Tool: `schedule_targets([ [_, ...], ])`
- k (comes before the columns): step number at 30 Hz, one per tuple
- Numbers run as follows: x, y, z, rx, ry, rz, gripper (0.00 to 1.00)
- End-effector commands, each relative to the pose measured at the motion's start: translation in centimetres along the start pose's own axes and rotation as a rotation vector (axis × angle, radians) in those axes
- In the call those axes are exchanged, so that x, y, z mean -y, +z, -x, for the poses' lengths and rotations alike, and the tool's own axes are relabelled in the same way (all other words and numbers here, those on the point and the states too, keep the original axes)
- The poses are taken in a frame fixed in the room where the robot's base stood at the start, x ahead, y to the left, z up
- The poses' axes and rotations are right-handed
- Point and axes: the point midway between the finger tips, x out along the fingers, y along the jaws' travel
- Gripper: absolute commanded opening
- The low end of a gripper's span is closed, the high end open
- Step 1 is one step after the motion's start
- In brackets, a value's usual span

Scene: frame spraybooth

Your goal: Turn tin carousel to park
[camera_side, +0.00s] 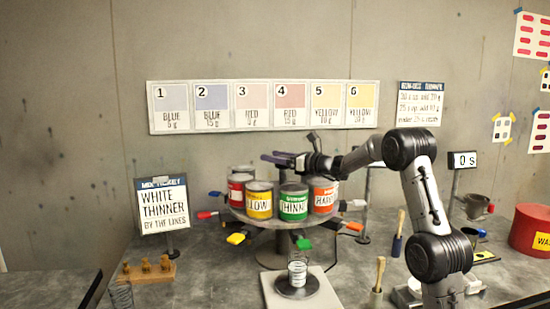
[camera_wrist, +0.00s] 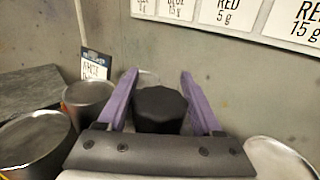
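The tin carousel (camera_side: 265,223) is a round grey turntable on a post. It carries a red-labelled tin (camera_side: 236,192), a yellow-labelled tin (camera_side: 259,204), a green THINNER tin (camera_side: 293,206) and an orange-labelled tin (camera_side: 325,197). Coloured tabs stick out around its rim, including a yellow one (camera_side: 236,238). My gripper (camera_side: 272,157) is level above the tins, its purple fingers pointing left. In the wrist view the fingers (camera_wrist: 158,76) stand apart on either side of a dark round knob (camera_wrist: 160,110); I cannot tell whether they touch it.
A sign (camera_side: 162,205) reads WHITE THINNER. Brass pieces (camera_side: 145,267) stand on a block at left. Brushes (camera_side: 398,238), a cup (camera_side: 476,206) and a red bin (camera_side: 530,231) are at right.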

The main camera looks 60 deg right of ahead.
Motion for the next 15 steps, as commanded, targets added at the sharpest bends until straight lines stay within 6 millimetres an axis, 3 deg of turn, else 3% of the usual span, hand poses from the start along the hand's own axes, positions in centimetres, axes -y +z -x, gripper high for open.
schedule_targets([
  [1,0.0,0.0,0.02,0.0,0.0,0.0,0.56],
  [10,-0.01,-0.01,0.03,0.0,0.0,0.0,0.02],
  [15,-0.01,-0.01,0.04,0.0,0.001,0.0,0.0],
])
